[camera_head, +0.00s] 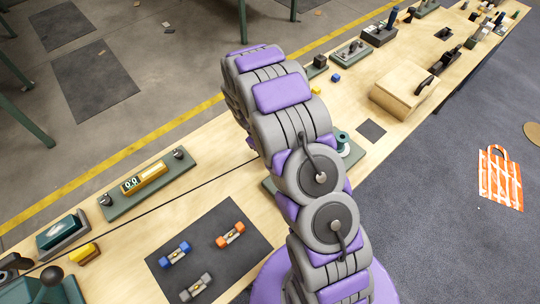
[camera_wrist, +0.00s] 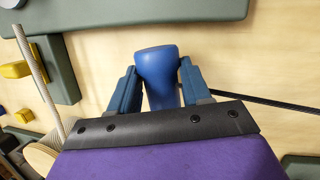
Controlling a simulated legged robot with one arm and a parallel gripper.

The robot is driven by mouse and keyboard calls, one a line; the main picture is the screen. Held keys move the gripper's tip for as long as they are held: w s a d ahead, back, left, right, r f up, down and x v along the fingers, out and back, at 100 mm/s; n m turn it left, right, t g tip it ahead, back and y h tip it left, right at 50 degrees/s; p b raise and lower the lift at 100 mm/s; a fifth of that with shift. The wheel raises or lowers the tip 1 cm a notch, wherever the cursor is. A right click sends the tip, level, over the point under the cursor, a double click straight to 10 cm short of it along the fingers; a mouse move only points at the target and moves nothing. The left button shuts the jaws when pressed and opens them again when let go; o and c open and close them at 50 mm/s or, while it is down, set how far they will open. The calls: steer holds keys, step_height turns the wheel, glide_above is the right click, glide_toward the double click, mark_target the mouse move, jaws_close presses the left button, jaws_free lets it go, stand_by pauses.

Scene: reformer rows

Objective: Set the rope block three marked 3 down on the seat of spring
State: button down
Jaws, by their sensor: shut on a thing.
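My gripper (camera_wrist: 153,85) shows in the wrist view, its two blue-grey fingers shut on a smooth blue rounded piece (camera_wrist: 156,62). No mark 3 is visible on this piece, so I cannot tell from its face whether it is rope block three. It is over pale wood, below a long green plate (camera_wrist: 130,8) in the picture. In the head view my arm hides the gripper and the held piece. I cannot pick out the spring's seat with certainty. Three small pieces with coloured ends, blue (camera_head: 175,254), orange (camera_head: 231,235) and grey (camera_head: 196,287), lie on a dark mat (camera_head: 225,268).
The long wooden bench (camera_head: 130,235) runs diagonally. A green plate carries a yellow piece (camera_head: 144,179). Beyond my arm are a wooden box (camera_head: 404,93), a small blue block (camera_head: 336,78) and a bare dark square (camera_head: 371,130). In the wrist view a pale rod (camera_wrist: 38,75) slants at left.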

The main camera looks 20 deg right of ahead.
steer(key=shift+w+d+f, duration=0.15)
steer(key=shift+d+f, duration=0.15)
steer(key=x, duration=0.1)
steer(key=b+x, duration=0.1)
steer(key=shift+w+d+f, duration=0.15)
steer(key=shift+d+f, duration=0.1)
steer(key=shift+f, duration=0.15)
steer(key=shift+d+f, duration=0.15)
steer(key=shift+f, duration=0.1)
steer(key=shift+a+r, duration=0.1)
steer(key=shift+a, duration=0.1)
steer(key=c, duration=0.8)
jaws_free()
steer(key=shift+a, duration=0.3)
steer(key=shift+d, duration=0.1)
steer(key=shift+d, duration=0.1)
